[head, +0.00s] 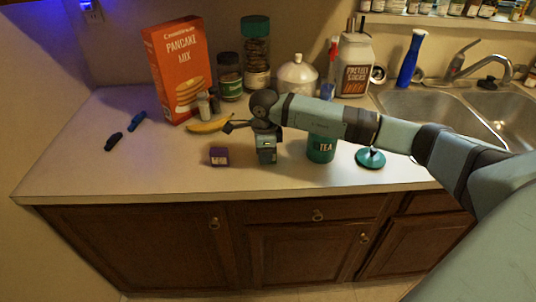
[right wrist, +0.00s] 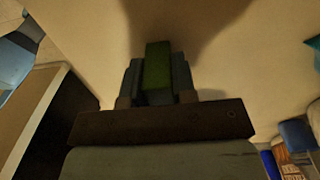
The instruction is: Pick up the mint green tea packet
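The green tea packet (right wrist: 158,66) shows in the right wrist view between the two fingers of my right gripper (right wrist: 157,78). The fingers lie against both of its sides, with no clear gap. Its label is not readable. In the head view my right gripper (head: 266,156) points down at the counter, and its body hides most or all of the packet. I cannot tell whether the packet still touches the counter. My left gripper is not in view.
A purple box (head: 219,156) sits left of my right gripper. A green TEA canister (head: 321,148) and a teal lid (head: 370,158) stand to the right. A banana (head: 209,125) and orange pancake mix box (head: 178,70) are behind. The front-left counter (head: 90,175) is clear.

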